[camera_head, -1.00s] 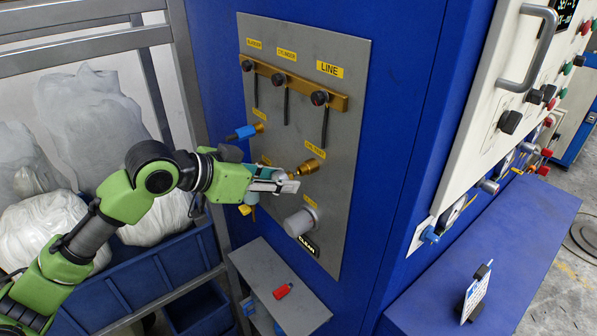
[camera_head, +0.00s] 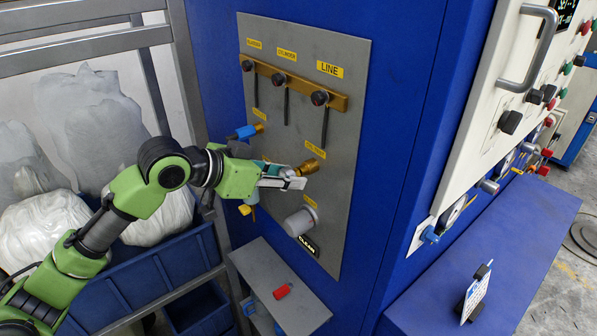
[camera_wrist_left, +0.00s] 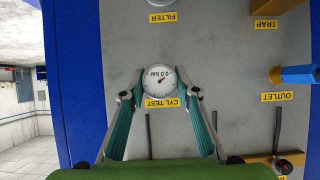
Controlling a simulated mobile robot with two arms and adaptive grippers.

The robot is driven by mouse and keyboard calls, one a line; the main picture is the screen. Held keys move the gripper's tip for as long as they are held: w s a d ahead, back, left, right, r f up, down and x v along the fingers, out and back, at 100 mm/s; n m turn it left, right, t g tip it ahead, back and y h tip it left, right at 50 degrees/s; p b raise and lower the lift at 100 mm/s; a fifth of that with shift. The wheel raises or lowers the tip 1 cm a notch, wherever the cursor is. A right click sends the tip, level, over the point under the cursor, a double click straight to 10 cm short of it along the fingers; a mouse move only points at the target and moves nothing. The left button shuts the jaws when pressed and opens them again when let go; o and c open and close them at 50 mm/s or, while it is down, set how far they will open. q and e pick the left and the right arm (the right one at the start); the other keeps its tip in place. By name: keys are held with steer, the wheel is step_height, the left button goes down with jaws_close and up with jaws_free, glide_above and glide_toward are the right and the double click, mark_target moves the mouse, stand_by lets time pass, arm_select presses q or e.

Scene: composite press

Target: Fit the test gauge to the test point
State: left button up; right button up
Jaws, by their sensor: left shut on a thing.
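My left gripper (camera_head: 286,180) is at the grey panel, by the brass test point (camera_head: 309,167) under a yellow label. In the left wrist view my left gripper (camera_wrist_left: 160,95) is shut on the round white test gauge (camera_wrist_left: 160,79). The gauge's dial faces the camera, upside down, and reads 0.0 bar. A CYL TEST label (camera_wrist_left: 164,102) is partly behind the gauge. The gauge hides the test point there, so I cannot tell whether they touch. In the head view the gripper mostly hides the gauge. My right gripper is not in view.
A brass bar with several black valve knobs (camera_head: 319,98) and hanging levers is above. A blue-handled fitting (camera_head: 243,132) sticks out at left, and a grey cylinder (camera_head: 300,222) below. A red object (camera_head: 283,291) lies on the grey shelf (camera_head: 270,262).

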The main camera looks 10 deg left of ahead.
arm_select(q)
steer(key=shift+w+d, duration=0.1)
stand_by(0.6)
steer(key=o, duration=1.2)
steer(key=shift+c, duration=0.2)
steer(key=shift+d, duration=0.1)
